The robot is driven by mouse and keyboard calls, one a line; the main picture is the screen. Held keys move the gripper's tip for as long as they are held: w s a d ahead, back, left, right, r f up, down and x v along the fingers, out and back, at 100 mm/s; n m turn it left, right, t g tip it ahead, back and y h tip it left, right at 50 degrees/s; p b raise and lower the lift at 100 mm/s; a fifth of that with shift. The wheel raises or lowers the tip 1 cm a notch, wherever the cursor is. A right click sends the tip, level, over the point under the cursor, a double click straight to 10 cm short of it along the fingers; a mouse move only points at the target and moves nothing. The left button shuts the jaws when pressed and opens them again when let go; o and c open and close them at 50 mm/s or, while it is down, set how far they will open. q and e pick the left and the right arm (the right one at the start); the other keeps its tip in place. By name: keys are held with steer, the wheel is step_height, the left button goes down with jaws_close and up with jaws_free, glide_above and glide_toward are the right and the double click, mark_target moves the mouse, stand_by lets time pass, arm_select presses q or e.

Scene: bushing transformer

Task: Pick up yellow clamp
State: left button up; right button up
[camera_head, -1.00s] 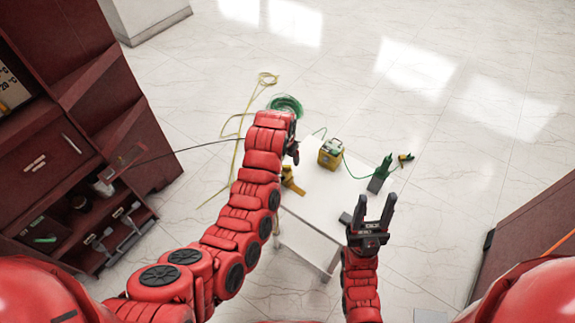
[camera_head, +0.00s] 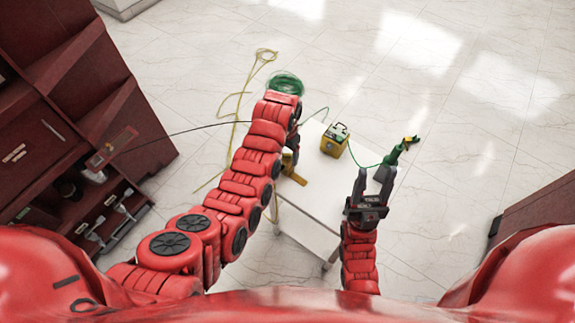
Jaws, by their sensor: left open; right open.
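A yellow clamp-like piece (camera_head: 291,177) is at the left edge of the white table (camera_head: 318,196), right below my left gripper (camera_head: 292,155). The gripper points down and is open; its fingers are partly hidden by my own arm, and I cannot tell whether they touch the piece. My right gripper (camera_head: 372,182) is open and empty over the table's right side. Just beyond its fingertips is a green tool (camera_head: 393,156) with a small yellow end (camera_head: 411,140); its lower part is hidden behind the fingers.
A yellow box with a green-and-white top (camera_head: 335,140) stands at the table's far side, with a green cable running from it. A green coil (camera_head: 285,84) and a yellow cable (camera_head: 240,98) lie beyond the table on the floor. A dark red cabinet (camera_head: 85,130) stands at the left.

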mark_target(287, 162)
arm_select(q)
steer(key=shift+s+d+f+p, duration=0.15)
steer(key=shift+f+p, duration=0.35)
steer(key=shift+f, duration=0.6)
steer(key=shift+s+d+f+p, duration=0.1)
steer(key=shift+f+p, duration=0.35)
steer(key=shift+f, duration=0.6)
steer(key=shift+w+f, duration=0.15)
steer(key=shift+f, duration=0.55)
jaws_close()
